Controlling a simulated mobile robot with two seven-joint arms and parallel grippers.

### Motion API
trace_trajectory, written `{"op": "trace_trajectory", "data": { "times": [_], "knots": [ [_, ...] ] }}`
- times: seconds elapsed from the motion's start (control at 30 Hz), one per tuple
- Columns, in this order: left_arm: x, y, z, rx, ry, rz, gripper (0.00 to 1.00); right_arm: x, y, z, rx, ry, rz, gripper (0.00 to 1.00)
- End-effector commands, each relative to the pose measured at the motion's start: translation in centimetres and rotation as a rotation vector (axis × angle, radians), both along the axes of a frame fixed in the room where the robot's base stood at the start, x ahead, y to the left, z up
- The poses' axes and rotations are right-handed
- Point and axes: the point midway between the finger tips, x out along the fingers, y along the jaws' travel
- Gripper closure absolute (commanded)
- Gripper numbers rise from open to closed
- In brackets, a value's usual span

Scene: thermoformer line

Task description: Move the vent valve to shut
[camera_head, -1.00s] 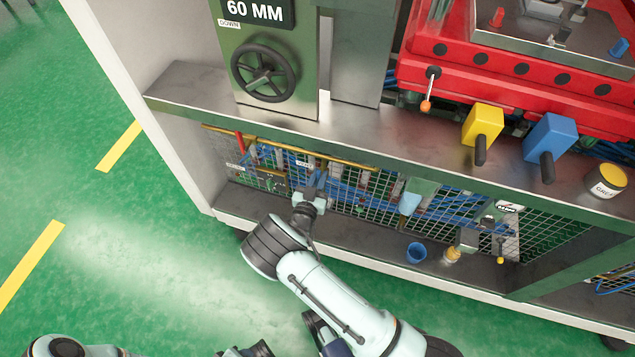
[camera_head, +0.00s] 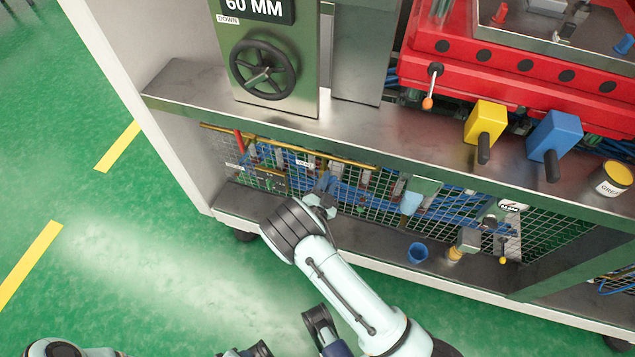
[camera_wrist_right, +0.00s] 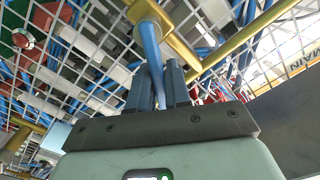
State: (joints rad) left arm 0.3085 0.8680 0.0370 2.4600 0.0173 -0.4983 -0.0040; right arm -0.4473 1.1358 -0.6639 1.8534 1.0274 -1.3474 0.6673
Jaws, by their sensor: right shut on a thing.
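The vent valve shows in the right wrist view as a blue lever (camera_wrist_right: 151,45) that comes off a yellow pipe (camera_wrist_right: 182,50). My right gripper (camera_wrist_right: 156,88) is shut on this lever, with one dark finger on each side of it. In the head view my right gripper (camera_head: 327,187) reaches into the lower bay at the pipework, just right of a small white label (camera_head: 305,163). The gripper and wrist hide most of the lever there, so its exact angle is hard to tell. My left gripper does not show clearly at the bottom edge.
A wire mesh panel (camera_head: 375,212) with blue hoses stands behind the gripper. A red handle (camera_head: 239,141) is on the pipework to the left. A blue cup (camera_head: 417,253) stands on the lower shelf to the right. The shelf edge (camera_head: 345,150) runs above the arm.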

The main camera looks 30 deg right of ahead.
Motion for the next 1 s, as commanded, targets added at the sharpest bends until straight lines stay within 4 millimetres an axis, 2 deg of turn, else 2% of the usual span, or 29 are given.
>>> {"op": "trace_trajectory", "data": {
  "times": [0.03, 0.3, 0.6, 0.87, 1.0],
  "knots": [
    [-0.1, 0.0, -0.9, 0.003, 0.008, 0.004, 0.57, -0.1, 0.0, -0.3, 0.009, -0.008, 0.000, 1.00],
    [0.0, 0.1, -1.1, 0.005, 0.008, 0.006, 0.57, -0.1, 0.0, -0.4, 0.018, -0.021, 0.000, 1.00],
    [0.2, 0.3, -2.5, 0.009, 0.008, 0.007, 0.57, -0.8, -0.7, -1.5, 0.203, -0.237, 0.000, 1.00],
    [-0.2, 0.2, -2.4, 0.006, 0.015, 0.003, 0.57, -0.9, -0.7, -1.4, 0.214, -0.248, 0.000, 1.00],
    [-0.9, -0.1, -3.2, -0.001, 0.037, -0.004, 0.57, -1.0, -0.9, -2.0, 0.264, -0.306, -0.003, 1.00]
  ]
}}
